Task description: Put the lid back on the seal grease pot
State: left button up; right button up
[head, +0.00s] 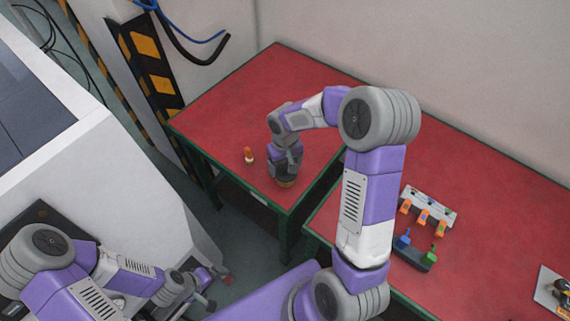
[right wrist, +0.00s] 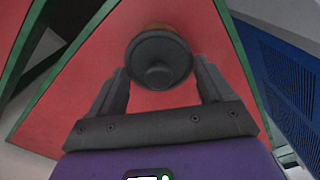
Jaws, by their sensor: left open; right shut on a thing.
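The lid (right wrist: 158,60) is a dark round disc with a central knob, between the fingertips of my right gripper (right wrist: 161,78) in the right wrist view. My right gripper (head: 287,169) is shut on it and points down near the front corner of the far red table. The seal grease pot (head: 286,184) shows as a brownish round body directly below the gripper. A sliver of its brown side (right wrist: 165,28) shows behind the lid. I cannot tell whether the lid is seated on the pot. My left gripper (head: 207,287) is open and empty, low at the left, away from the tables.
A small orange-and-white item (head: 249,155) stands left of the pot on the red table (head: 240,100). On the right table, a white rack (head: 430,205) with orange-handled items and a dark holder (head: 413,255) lie beyond my right arm. The far table's back is clear.

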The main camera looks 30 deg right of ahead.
dwell(0.4)
jog(key=o, duration=0.9)
jog(key=shift+r+p, duration=2.65)
jog(key=shift+r, duration=0.9)
grip_shut()
